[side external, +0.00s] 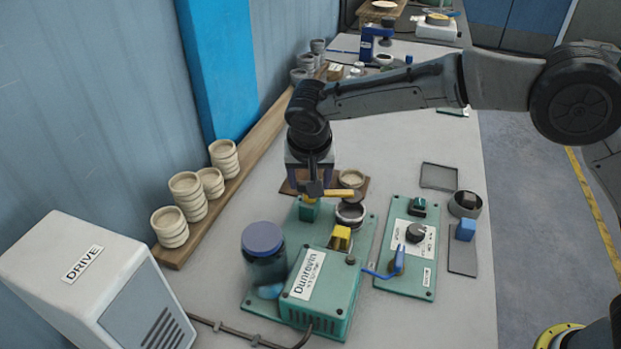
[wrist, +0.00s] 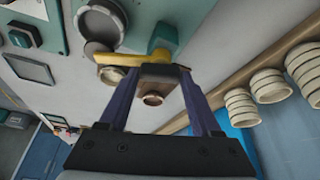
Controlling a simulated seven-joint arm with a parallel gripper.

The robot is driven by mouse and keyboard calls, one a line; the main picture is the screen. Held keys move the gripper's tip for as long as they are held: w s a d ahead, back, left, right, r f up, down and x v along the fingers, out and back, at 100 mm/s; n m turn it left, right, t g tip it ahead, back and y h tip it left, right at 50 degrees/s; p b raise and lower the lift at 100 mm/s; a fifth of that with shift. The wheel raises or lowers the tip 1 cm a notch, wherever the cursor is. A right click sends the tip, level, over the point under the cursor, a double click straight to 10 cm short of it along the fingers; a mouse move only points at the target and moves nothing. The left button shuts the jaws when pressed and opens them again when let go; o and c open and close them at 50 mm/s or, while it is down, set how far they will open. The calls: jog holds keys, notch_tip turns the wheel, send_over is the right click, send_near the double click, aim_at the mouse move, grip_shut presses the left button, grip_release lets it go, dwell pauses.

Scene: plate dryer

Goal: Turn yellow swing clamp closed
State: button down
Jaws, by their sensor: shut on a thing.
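The yellow swing clamp (side external: 340,193) is a flat bar on a teal post (side external: 309,210) at the back of the green machine. Its free end points right, near the round grey cup (side external: 351,214); I cannot tell whether it touches it. In the wrist view the yellow bar (wrist: 118,60) runs left from the fingertips, by the edge of the cup. My gripper (side external: 314,188) points down at the post end of the bar and is shut on the clamp.
A blue-lidded jar (side external: 263,240) and a yellow block (side external: 341,237) stand nearer the front of the machine. A control panel (side external: 408,245) with a blue lever lies right. Stacked bowls (side external: 187,195) line the wooden shelf at left. A wooden board (side external: 363,186) lies behind the clamp.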

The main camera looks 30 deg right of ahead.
jog(key=shift+a+m+g+h, duration=0.1)
jog(key=shift+m+g+h, duration=0.45)
jog(key=shift+m, duration=1.35)
jog(key=shift+c, duration=0.4)
grip_release()
jog(key=v, duration=1.3)
jog(key=shift+a+r, duration=0.2)
jog(key=shift+r, duration=0.15)
jog(key=shift+s, duration=0.1)
